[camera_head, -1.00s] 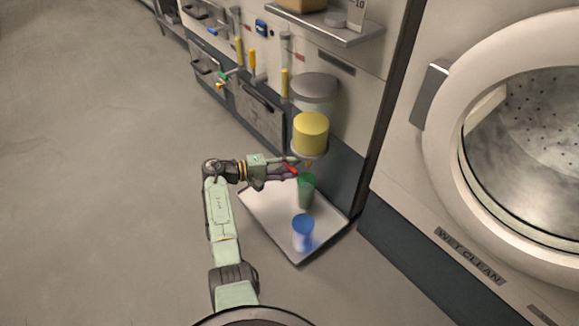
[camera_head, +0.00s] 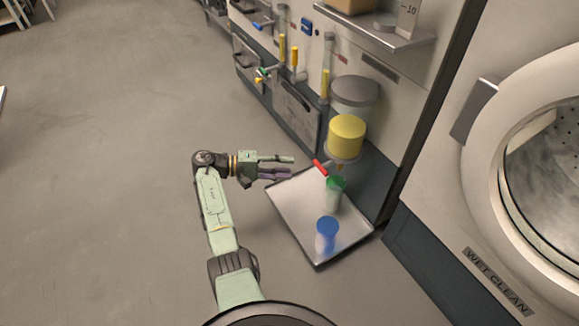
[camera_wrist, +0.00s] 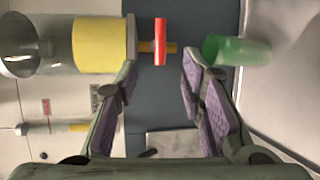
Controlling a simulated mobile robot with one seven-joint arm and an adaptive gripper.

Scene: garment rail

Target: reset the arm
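My gripper (camera_head: 277,166) is open and empty in the head view, over the left edge of the tray, to the left of the yellow-filled dispenser (camera_head: 346,137). In the wrist view my gripper (camera_wrist: 158,75) shows its two purple-padded fingers spread apart. A red lever (camera_head: 321,167) sits under the dispenser; it also shows beyond the fingertips in the wrist view (camera_wrist: 160,42). A green cup (camera_head: 334,196) stands on the tray below the dispenser, apart from my fingers. A blue cup (camera_head: 327,234) stands nearer on the tray.
The white tray (camera_head: 290,205) lies at the foot of the wall unit. A shelf (camera_head: 375,30) juts out above. A washer (camera_head: 540,150) labelled WET CLEAN stands at right. The floor (camera_head: 110,180) at left is clear.

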